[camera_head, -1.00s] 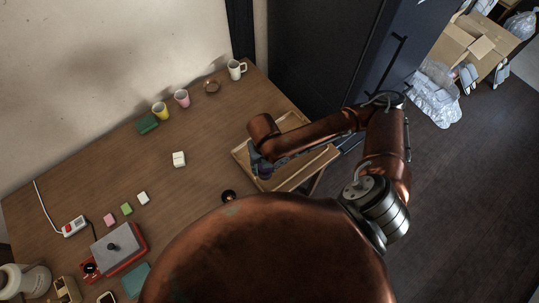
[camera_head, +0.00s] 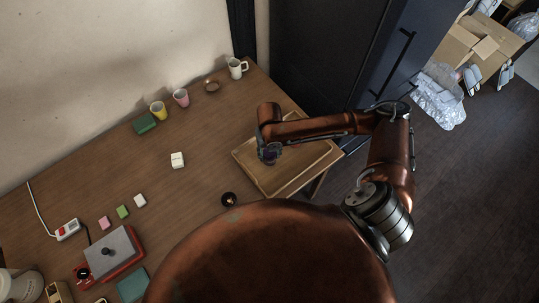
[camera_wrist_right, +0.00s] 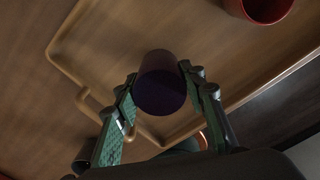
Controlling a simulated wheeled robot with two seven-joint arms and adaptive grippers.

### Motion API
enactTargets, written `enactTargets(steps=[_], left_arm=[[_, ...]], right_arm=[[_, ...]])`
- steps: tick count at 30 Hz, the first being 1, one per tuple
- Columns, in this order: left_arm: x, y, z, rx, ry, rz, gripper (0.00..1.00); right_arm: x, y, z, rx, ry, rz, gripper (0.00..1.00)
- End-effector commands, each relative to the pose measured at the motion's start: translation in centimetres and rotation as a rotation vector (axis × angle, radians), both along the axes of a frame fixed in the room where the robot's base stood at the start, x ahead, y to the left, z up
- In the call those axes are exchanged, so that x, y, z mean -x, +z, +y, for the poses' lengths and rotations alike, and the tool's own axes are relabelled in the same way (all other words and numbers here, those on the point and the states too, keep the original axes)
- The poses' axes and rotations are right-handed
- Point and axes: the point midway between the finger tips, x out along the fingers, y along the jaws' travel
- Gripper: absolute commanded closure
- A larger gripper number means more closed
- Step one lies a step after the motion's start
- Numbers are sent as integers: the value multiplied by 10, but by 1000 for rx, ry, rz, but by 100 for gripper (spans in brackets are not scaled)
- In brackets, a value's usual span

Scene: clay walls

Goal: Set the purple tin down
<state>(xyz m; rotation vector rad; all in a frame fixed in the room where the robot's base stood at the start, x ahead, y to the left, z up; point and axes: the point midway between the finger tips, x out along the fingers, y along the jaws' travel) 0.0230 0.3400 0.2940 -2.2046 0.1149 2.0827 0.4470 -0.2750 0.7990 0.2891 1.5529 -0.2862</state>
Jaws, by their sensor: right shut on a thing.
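The purple tin (camera_wrist_right: 161,84) is between the fingers of my right gripper (camera_wrist_right: 157,76), which is shut on it. In the head view the tin (camera_head: 271,156) shows as a small dark purple patch below my right gripper (camera_head: 267,147), over the wooden tray (camera_head: 303,172). The tray also shows in the wrist view (camera_wrist_right: 110,62), with its raised rim around and behind the tin. I cannot tell whether the tin's base touches the tray. My left gripper is not in view.
A red cup (camera_wrist_right: 264,7) shows at the top of the wrist view. A black round object (camera_head: 229,199) lies left of the tray. The tray's front part is clear.

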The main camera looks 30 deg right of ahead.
Motion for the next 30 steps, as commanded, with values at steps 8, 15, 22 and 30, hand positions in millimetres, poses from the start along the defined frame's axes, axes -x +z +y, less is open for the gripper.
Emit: enactTargets(steps=[8, 15, 22, 30], left_arm=[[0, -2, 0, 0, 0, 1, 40], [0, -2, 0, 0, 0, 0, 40], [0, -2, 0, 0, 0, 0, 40], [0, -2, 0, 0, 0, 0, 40]], right_arm=[[-1, -11, 0, 1, 0, -3, 87], [0, -14, 0, 1, 0, -2, 58], [0, -14, 0, 1, 0, -2, 45], [-1, -12, 0, 1, 0, -2, 45]])
